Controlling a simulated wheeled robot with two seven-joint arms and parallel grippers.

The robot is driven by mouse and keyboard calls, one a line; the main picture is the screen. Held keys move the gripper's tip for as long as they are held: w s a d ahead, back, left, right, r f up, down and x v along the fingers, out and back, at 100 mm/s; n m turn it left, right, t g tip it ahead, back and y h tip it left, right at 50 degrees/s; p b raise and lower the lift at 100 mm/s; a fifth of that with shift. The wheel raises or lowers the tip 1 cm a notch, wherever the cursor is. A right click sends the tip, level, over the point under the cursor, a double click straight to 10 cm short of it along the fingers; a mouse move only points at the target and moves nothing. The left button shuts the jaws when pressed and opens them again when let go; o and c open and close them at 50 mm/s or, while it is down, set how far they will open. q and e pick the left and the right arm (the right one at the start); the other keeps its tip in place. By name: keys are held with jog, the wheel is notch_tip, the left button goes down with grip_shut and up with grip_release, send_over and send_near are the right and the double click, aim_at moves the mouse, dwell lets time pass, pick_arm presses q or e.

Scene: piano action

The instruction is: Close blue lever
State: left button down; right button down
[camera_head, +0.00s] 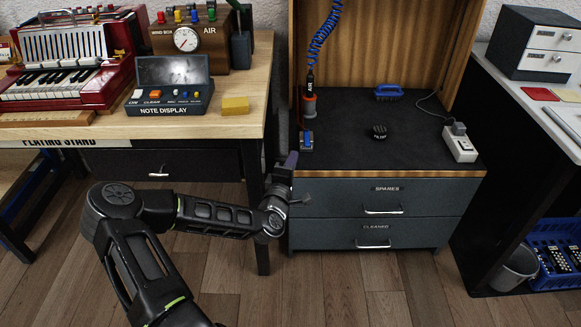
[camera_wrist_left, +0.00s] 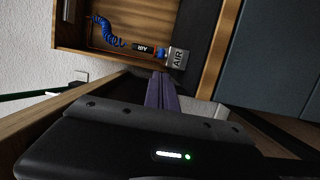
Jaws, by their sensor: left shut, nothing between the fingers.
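A small blue piece (camera_head: 308,137), which looks like a lever, sits on a pale block near the left front edge of the dark bench top, below an upright black and orange part marked AIR (camera_head: 309,105). My right gripper is not in view.
A blue coiled hose (camera_head: 325,35) hangs above the AIR part. A blue-handled brush (camera_head: 388,92), a black round object (camera_head: 379,131) and a white power strip (camera_head: 460,143) lie on the bench. The wind box (camera_head: 190,42) with coloured knobs stands on the left table.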

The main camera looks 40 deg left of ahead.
aim_at(307, 138)
pick_arm(q)
jog(key=b+x, duration=0.1)
jog(key=x, duration=0.4)
jog(key=shift+w+a, duration=0.15)
jog(key=shift+w, duration=0.2)
